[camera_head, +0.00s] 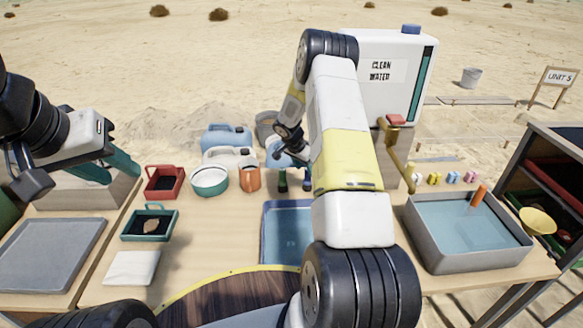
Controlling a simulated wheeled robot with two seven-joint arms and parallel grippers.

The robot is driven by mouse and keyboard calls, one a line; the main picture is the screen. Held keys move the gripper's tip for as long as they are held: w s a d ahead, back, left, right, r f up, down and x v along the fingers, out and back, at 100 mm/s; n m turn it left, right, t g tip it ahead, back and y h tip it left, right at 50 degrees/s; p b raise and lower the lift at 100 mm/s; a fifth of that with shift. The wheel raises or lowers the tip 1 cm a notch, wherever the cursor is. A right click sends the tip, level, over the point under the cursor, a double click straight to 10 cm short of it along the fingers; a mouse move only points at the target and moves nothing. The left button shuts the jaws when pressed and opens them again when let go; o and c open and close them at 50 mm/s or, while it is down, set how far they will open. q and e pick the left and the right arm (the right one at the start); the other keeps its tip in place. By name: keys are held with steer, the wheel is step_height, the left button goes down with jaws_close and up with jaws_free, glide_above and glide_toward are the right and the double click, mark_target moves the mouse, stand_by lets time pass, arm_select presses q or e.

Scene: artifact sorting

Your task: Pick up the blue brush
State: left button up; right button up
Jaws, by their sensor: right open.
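I cannot make out a blue brush for certain; my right arm and gripper cover part of the table's middle. My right gripper (294,184) points down over the table behind the blue tray (266,232). Its two dark fingertips are apart, and I see nothing held between them. My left gripper (108,168) is at the left, above the grey stand area and away from the middle of the table. Teal parts show at its end, but I cannot tell how far apart its fingers are.
A grey water basin (450,265) is at the right. A clean-water tank (385,95) and jugs (228,137) stand behind.

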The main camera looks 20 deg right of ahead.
mark_target(308, 179)
steer(key=x, duration=0.4)
steer(key=shift+d+f, duration=0.25)
steer(key=shift+f, duration=0.05)
jaws_close()
